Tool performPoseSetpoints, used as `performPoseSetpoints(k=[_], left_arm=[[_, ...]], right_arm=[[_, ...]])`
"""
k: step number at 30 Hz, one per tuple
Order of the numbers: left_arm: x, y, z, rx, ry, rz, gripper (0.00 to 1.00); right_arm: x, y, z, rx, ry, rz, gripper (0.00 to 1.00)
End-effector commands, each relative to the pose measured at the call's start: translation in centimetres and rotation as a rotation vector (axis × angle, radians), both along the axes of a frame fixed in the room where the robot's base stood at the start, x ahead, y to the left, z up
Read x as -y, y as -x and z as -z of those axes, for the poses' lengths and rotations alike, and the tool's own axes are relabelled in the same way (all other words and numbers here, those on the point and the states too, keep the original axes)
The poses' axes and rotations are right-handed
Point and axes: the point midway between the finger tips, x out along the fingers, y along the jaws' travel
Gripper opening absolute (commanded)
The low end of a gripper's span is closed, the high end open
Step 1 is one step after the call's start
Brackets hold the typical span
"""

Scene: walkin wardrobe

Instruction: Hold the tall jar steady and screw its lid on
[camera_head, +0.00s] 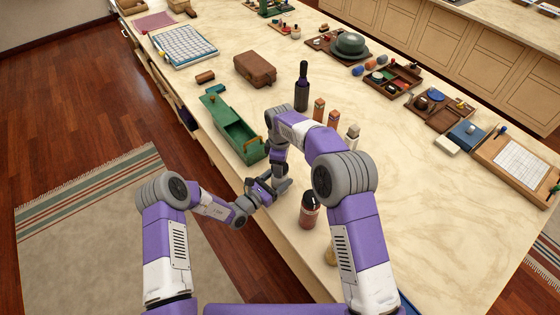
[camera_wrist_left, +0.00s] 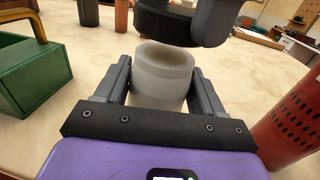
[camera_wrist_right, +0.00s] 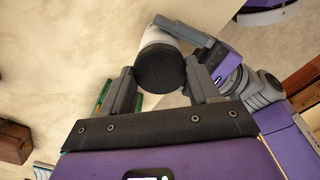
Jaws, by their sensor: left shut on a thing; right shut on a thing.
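The jar (camera_wrist_left: 160,88) is pale, whitish and upright, with its open mouth showing in the left wrist view. My left gripper (camera_head: 258,190) is shut around its body, one finger on each side. The black round lid (camera_wrist_left: 165,22) is above the jar mouth, gripped by my right gripper (camera_head: 280,180). In the right wrist view the lid (camera_wrist_right: 160,70) sits between the right fingers, with the white jar (camera_wrist_right: 157,38) beyond it. The mouth is uncovered at the near side; whether the lid touches the far rim I cannot tell. In the head view my grippers mostly hide the jar and lid.
A green wooden box (camera_head: 232,130) stands just left of my grippers. A red-brown bottle with a black top (camera_head: 310,210) stands close on the right. A dark bottle (camera_head: 302,90) and small orange-brown blocks (camera_head: 333,120) stand behind.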

Motion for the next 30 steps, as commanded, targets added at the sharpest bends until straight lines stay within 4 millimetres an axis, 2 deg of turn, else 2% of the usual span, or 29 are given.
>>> performPoseSetpoints(k=[30], left_arm=[[0.0, -0.01, -0.02, 0.001, 0.001, 0.0, 0.14]], right_arm=[[-0.02, -0.01, 1.13, 0.001, -0.001, 0.0, 0.33]])
